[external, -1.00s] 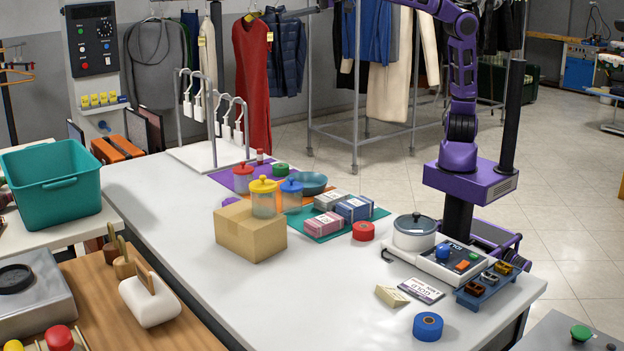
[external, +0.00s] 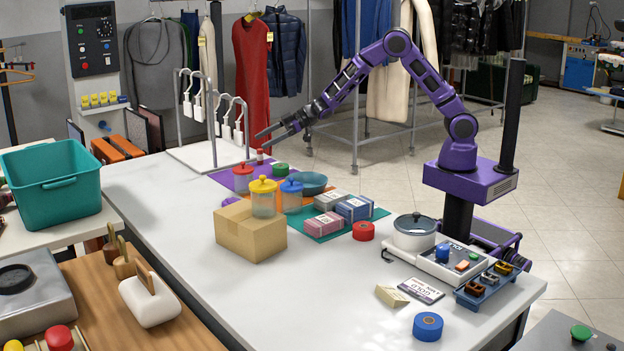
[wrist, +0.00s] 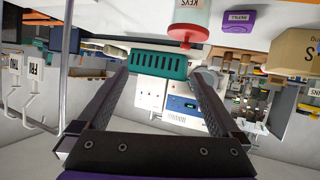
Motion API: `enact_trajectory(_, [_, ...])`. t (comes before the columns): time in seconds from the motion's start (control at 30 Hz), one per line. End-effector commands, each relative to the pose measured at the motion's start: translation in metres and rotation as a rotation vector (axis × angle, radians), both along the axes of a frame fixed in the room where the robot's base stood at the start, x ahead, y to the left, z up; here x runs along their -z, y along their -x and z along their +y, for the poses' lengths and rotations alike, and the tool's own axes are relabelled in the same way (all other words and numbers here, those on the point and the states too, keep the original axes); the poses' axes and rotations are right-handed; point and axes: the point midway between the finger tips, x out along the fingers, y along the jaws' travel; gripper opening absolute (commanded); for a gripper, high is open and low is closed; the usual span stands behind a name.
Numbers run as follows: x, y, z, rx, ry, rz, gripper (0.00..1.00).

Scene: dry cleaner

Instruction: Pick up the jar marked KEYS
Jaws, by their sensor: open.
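The jar marked KEYS (wrist: 190,14) is at the top of the wrist view, inverted there, with its red lid hanging down; the label reads KEYS. In the external view a clear jar with a red lid (external: 243,180) stands upright on the purple mat, left of the other jars; its label cannot be read there. My gripper (external: 264,138) is open and empty, above and behind that jar, with its fingers reaching left. In the wrist view my gripper (wrist: 160,80) has its fingers wide apart, and the KEYS jar is outside them.
A yellow-lidded jar (external: 263,198) and a blue-lidded jar (external: 291,196) stand close by. A cardboard box (external: 250,233) is in front of them. A blue bowl (external: 314,182) is to the right. A white hanger rack (external: 205,154) stands to the left.

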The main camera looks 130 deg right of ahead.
Motion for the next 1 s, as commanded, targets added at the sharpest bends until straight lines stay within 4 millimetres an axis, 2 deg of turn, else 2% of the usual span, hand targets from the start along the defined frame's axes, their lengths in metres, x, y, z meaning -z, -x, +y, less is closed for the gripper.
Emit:
enact_trajectory(0.03, [0.020, 0.017, 0.000, -0.026, -0.020, 0.005, 1.00])
enact_trajectory(0.13, [0.045, 0.036, 0.010, -0.095, -0.044, -0.007, 1.00])
enact_trajectory(0.23, [0.058, 0.050, 0.020, -0.143, -0.062, -0.025, 1.00])
enact_trajectory(0.37, [0.065, 0.055, 0.027, -0.174, -0.073, -0.041, 1.00])
enact_trajectory(0.47, [0.071, 0.047, 0.027, -0.181, -0.075, -0.044, 1.00])
enact_trajectory(0.8, [0.098, -0.020, 0.017, -0.179, -0.074, -0.043, 1.00])
enact_trajectory(1.0, [0.109, -0.048, 0.012, -0.176, -0.073, -0.042, 1.00])
